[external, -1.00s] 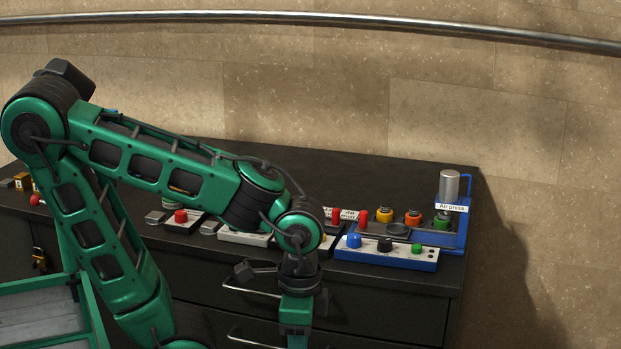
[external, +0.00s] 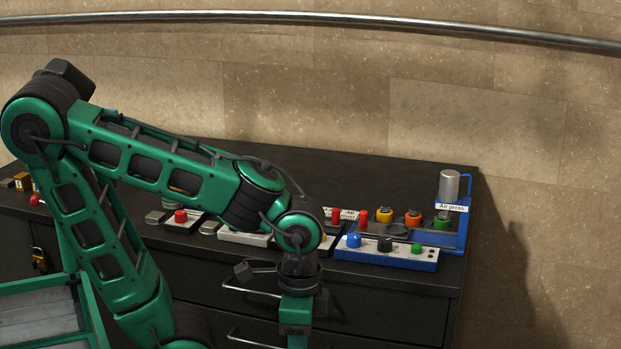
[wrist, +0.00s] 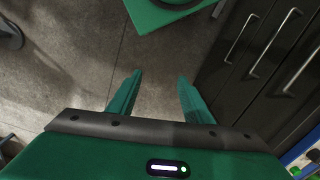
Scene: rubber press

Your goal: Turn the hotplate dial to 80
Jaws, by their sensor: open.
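My gripper (wrist: 158,80) is open and empty in the wrist view, its two green fingers pointing over the floor. In the external view my wrist hangs in front of the cabinet drawers, below the worktop, and the fingertips are out of frame. No hotplate or dial marked 80 can be made out. A white panel (external: 245,239) on the worktop is partly hidden behind my arm. To its right, a blue-and-white panel carries a blue knob (external: 354,240), a black knob (external: 384,244) and a green knob (external: 417,249). My gripper touches none of these.
The air press (external: 450,188) stands at the worktop's right end, with red, yellow, orange and green pieces nearby. A red button (external: 181,216) sits on a panel to the left. Drawer handles (external: 252,291) project in front. The worktop's back (external: 380,180) is clear.

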